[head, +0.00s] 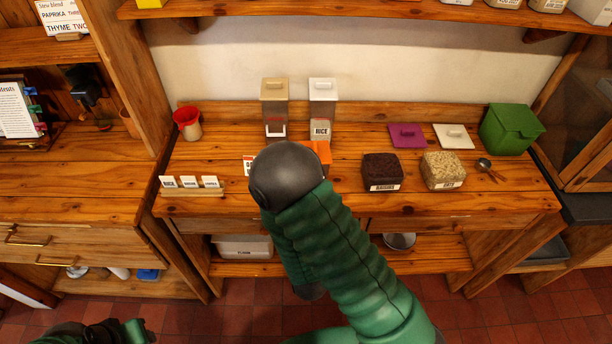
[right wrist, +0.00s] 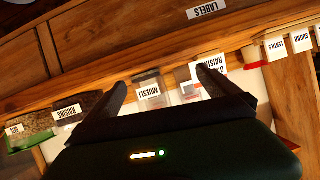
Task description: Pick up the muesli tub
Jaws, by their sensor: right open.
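The muesli tub (right wrist: 148,88) is a small clear tub with a white MUESLI label, appearing upside down in the right wrist view. It stands on the shelf counter and shows between my right gripper's fingers (right wrist: 162,78). The fingers are dark, spread wide and empty; I cannot tell how far the tub is from them. In the head view, my right arm and its black rounded joint cover the counter's middle, hiding the gripper and the muesli tub's label. An orange piece (head: 318,152) shows behind the joint; I cannot tell if it belongs to the tub.
Tubs of raisins (head: 382,170) and oats (head: 443,171) stand to the right, with a spoon (head: 490,169) and a green box (head: 511,128). Two tall dispensers (head: 274,107) (head: 322,108) stand behind. Label cards (head: 190,183) and a red cup (head: 187,122) are left. An upper shelf (head: 370,12) overhangs.

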